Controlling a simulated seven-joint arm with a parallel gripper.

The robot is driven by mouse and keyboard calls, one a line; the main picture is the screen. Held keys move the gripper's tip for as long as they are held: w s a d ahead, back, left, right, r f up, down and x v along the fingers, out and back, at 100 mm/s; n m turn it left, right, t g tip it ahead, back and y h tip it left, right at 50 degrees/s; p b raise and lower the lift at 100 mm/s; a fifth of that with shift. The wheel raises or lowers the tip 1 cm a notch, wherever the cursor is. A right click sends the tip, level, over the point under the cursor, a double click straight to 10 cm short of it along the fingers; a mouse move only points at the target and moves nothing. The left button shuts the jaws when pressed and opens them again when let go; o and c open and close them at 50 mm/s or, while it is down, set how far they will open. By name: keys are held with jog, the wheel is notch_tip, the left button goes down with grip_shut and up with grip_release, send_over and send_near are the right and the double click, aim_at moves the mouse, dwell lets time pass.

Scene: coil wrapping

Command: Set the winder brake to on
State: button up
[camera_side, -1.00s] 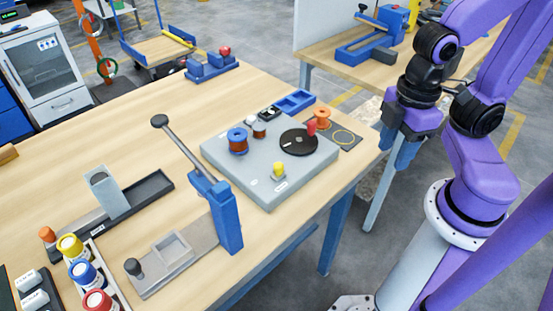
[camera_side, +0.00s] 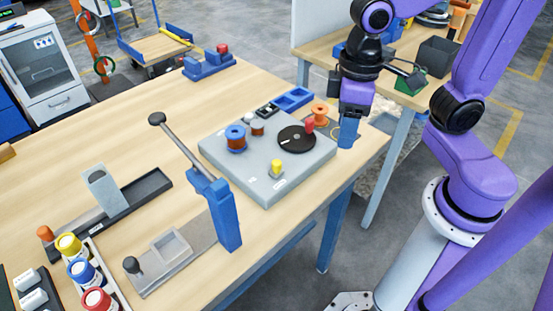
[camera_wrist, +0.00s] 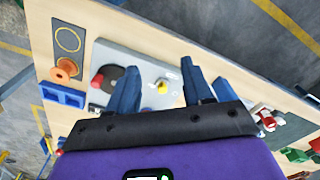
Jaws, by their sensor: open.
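The winder is a flat grey board (camera_side: 245,180) on the table, with a black disc (camera_side: 297,138), a red knob (camera_side: 309,126) at the disc's edge and a blue spool (camera_side: 236,138). A yellow knob (camera_side: 277,167) stands near its front edge, by a small white label too small to read. Which part is the brake, and its setting, I cannot tell. My gripper (camera_side: 347,140) is open and empty, above the table's right end, right of the board. In the wrist view the yellow knob (camera_wrist: 162,87) shows between the fingers (camera_wrist: 159,66), apart from them.
An orange spool (camera_side: 320,114) and a blue tray (camera_side: 293,98) stand behind the board. A blue post with a long lever (camera_side: 226,215) rises at the front left of the board. Paint-like pots (camera_side: 82,270) stand at the lower left. Bare table lies left of the board.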

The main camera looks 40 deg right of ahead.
aim_at(277, 162)
jog(key=w+a+r+m, duration=0.2)
jog(key=w+a+m, duration=0.1)
jog(key=w+m, duration=0.25)
jog(key=w+a+r+m, duration=0.2)
jog(key=w+a+m, duration=0.15)
jog(key=w, duration=0.25)
jog(key=shift+m, duration=0.3)
jog(key=f, duration=1.7)
jog(key=shift+w+d+f, duration=0.2)
jog(key=shift+f, duration=0.05)
